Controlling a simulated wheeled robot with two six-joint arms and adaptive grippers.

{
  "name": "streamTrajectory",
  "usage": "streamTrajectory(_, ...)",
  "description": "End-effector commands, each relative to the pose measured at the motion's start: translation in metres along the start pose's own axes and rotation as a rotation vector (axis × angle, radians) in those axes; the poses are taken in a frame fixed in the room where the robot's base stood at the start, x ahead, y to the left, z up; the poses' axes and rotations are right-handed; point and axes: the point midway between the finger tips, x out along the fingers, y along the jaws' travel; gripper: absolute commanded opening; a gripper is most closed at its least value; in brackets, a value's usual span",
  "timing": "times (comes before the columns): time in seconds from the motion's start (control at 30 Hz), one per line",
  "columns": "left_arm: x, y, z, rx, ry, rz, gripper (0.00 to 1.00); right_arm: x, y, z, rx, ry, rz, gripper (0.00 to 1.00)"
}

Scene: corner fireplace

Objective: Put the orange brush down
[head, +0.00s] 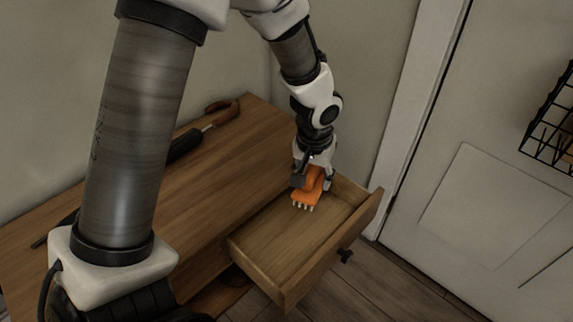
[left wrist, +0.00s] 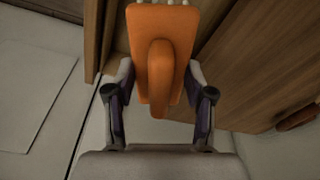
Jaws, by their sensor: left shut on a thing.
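The orange brush (head: 309,189) has a flat orange body with pale bristle tufts pointing down in the head view. My left gripper (head: 314,178) is shut on it and holds it over the back part of the open drawer (head: 288,238). I cannot tell whether the bristles touch the drawer floor. In the left wrist view the brush (left wrist: 163,55) sits between the two fingers of my left gripper (left wrist: 160,95), its raised handle facing the camera. The drawer looks empty apart from this. My right gripper is not in view.
The wooden cabinet (head: 215,178) holds the pulled-out drawer. A dark umbrella with a brown curved handle (head: 221,110) lies along its top. A white door (head: 490,190) stands at right, with a black wire basket (head: 552,135) on it. Wooden floor (head: 400,285) shows in front.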

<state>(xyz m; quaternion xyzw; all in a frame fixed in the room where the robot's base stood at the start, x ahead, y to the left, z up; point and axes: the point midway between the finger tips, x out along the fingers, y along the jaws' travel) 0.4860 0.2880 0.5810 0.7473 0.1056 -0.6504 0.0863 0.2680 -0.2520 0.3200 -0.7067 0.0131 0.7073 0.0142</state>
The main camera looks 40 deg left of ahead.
Motion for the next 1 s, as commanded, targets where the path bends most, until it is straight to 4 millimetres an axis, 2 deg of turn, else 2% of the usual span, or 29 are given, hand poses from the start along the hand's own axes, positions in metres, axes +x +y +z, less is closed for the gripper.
streamTrajectory(0.03, 0.008, -0.006, 0.005, -0.021, 0.002, 0.006, 0.16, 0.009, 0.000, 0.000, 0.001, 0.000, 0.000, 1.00)
streamTrajectory(0.17, 0.026, -0.012, 0.011, -0.043, 0.007, 0.008, 0.16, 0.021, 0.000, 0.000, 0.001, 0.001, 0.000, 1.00)
streamTrajectory(0.4, 0.104, -0.011, 0.022, -0.043, 0.005, 0.007, 0.16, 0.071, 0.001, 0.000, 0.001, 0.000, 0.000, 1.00)
streamTrajectory(0.5, 0.130, -0.010, 0.025, -0.042, 0.007, 0.008, 0.16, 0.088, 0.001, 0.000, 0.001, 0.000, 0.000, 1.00)
streamTrajectory(0.67, 0.146, -0.010, 0.027, -0.043, 0.008, 0.007, 0.16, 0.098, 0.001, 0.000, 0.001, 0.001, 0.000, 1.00)
streamTrajectory(0.9, 0.188, -0.009, 0.033, -0.043, 0.008, 0.008, 0.16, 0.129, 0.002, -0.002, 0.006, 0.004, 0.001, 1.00)
streamTrajectory(0.97, 0.188, -0.009, 0.033, -0.043, 0.009, 0.008, 0.16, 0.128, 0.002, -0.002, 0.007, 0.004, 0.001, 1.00)
streamTrajectory(1.0, 0.186, -0.009, 0.033, -0.043, 0.009, 0.008, 0.11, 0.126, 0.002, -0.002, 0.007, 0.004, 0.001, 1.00)
